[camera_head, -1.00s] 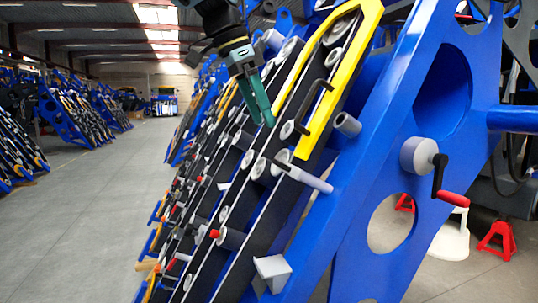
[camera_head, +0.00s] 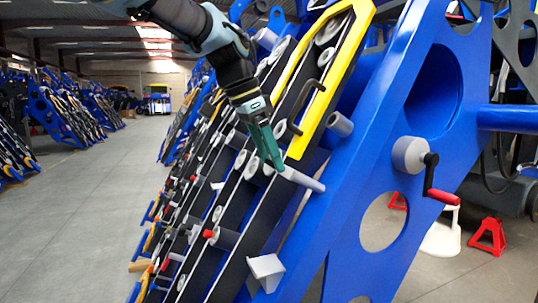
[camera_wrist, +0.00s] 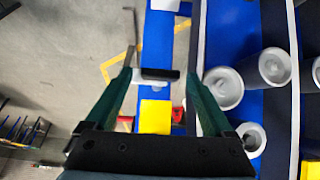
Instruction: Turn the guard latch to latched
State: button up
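A light grey bar (camera_head: 305,181) sticks out at the lower end of the yellow guard (camera_head: 318,117); it looks like the guard latch, but I cannot read its state. My gripper (camera_head: 278,166) has its green fingers pointing down at the inner end of this bar. In the wrist view my gripper (camera_wrist: 160,85) is open, with its fingers wide apart. A short dark bar (camera_wrist: 160,74) shows between the fingertips, with a yellow piece (camera_wrist: 155,117) below it in the picture. I cannot tell whether a finger touches anything.
A black handle (camera_head: 304,108) stands on the guard and a grey cylinder (camera_head: 340,124) is beside it. A crank with a red grip (camera_head: 443,196) is on the blue side plate (camera_head: 375,185). A white bracket (camera_head: 266,268) sits lower down. Grey rollers (camera_wrist: 275,66) lie right of my gripper.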

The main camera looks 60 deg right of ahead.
jog(key=c, duration=1.3)
jog(key=shift+o, duration=0.2)
